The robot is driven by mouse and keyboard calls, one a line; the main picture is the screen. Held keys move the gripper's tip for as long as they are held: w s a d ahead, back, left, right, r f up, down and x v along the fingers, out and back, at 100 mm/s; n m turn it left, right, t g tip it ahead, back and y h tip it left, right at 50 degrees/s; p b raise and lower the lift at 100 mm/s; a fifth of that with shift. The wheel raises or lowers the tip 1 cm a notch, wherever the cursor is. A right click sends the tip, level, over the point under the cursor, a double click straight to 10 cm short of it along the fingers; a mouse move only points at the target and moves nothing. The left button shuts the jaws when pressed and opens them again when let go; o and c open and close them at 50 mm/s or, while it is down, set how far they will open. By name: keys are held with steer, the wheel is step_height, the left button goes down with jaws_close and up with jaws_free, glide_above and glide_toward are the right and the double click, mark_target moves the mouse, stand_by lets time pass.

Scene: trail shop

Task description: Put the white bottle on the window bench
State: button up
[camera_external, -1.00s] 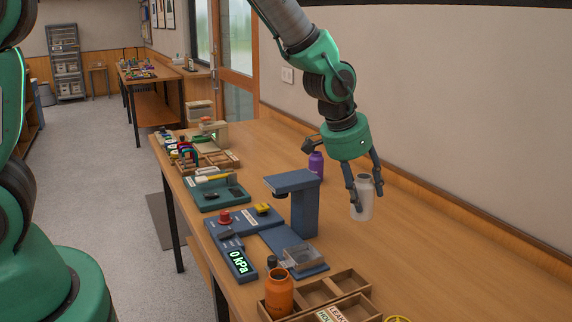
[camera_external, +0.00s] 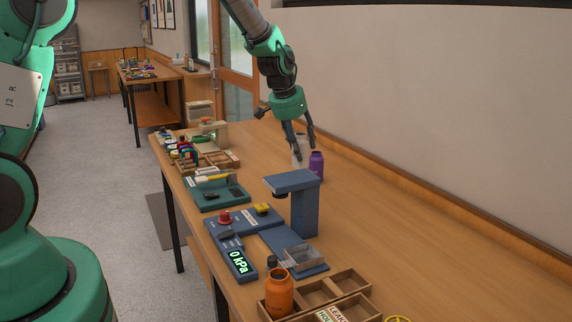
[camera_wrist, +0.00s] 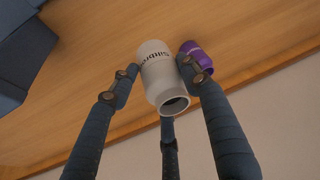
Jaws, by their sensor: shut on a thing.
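The white bottle (camera_external: 298,152) is held between the fingers of my gripper (camera_external: 300,140), behind and slightly left of the purple bottle in the outside view. In the wrist view the white bottle (camera_wrist: 160,75), with dark lettering and an open mouth, sits between the fingertips of my gripper (camera_wrist: 158,80). Its lower part is partly hidden by a finger and the purple bottle in the outside view, so its height over the table is hard to judge. A wooden bench (camera_external: 197,75) stands under the window at the back.
The purple bottle (camera_external: 317,167) stands close to the held bottle; it also shows in the wrist view (camera_wrist: 196,55). A blue press stand (camera_external: 304,210), an orange bottle (camera_external: 279,293) and wooden trays (camera_external: 345,283) are nearer. The table's right side is clear.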

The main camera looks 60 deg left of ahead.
steer(key=s+a+n+p, duration=0.1)
steer(key=s+a, duration=0.3)
steer(key=a, duration=0.6)
steer(key=s+a+n+y, duration=0.1)
steer(key=s+a, duration=0.3)
steer(key=a, duration=0.5)
steer(key=s+a+n+p, duration=0.1)
steer(key=s+a, duration=0.3)
steer(key=a, duration=0.6)
steer(key=shift+g, duration=0.3)
step_height(320, 180, down, 6)
steer(key=shift+w+a+r, duration=0.1)
steer(key=shift+a+r, duration=0.05)
steer(key=shift+r, duration=0.1)
steer(key=shift+w, duration=0.1)
steer(key=w+a+f, duration=0.1)
steer(key=w+a, duration=1)
steer(key=shift+a+f, duration=0.2)
steer(key=shift+f, duration=0.05)
steer(key=shift+f+b, duration=0.3)
steer(key=shift+f, duration=1.45)
steer(key=shift+f, duration=0.1)
